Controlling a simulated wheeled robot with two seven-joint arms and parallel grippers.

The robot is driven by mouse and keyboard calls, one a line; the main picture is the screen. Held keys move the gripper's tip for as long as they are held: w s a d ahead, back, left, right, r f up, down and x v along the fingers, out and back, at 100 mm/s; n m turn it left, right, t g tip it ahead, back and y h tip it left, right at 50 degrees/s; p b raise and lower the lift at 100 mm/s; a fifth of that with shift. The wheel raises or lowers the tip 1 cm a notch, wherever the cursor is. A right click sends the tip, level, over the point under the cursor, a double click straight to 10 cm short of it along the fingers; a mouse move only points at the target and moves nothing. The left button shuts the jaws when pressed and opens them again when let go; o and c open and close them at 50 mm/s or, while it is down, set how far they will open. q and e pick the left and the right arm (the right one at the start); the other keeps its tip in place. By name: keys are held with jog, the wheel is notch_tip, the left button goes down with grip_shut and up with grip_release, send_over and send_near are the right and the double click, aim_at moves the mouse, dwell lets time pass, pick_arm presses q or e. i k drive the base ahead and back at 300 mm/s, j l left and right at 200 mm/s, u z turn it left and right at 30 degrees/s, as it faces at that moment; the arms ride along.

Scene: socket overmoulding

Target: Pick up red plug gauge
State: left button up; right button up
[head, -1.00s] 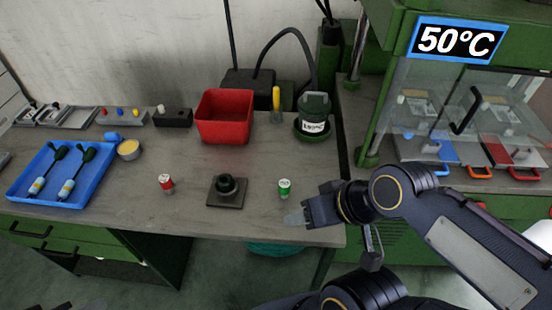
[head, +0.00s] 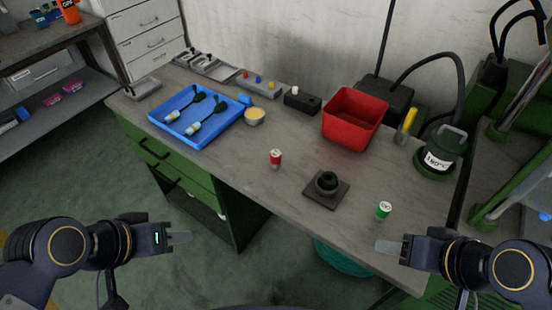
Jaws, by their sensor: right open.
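A dark fixture (head: 342,197) with a round socket stands between the two gauges. A heated pot (head: 439,152) stands at the right. The bench around the red gauge is clear.

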aim_at(275, 154)
jog(key=i+j+z, duration=0.1)
jog(key=j, duration=0.25)
jog(key=i+j+z, duration=0.15)
jog(key=j, duration=0.25)
jog(key=i+j+z, duration=0.1)
jog(key=i+j, duration=0.15)
jog(key=j, duration=0.15)
jog(key=i+j+z, duration=0.15)
jog(key=j, duration=0.25)
jog(key=i+j+z, duration=0.1)
jog(key=j, duration=0.35)
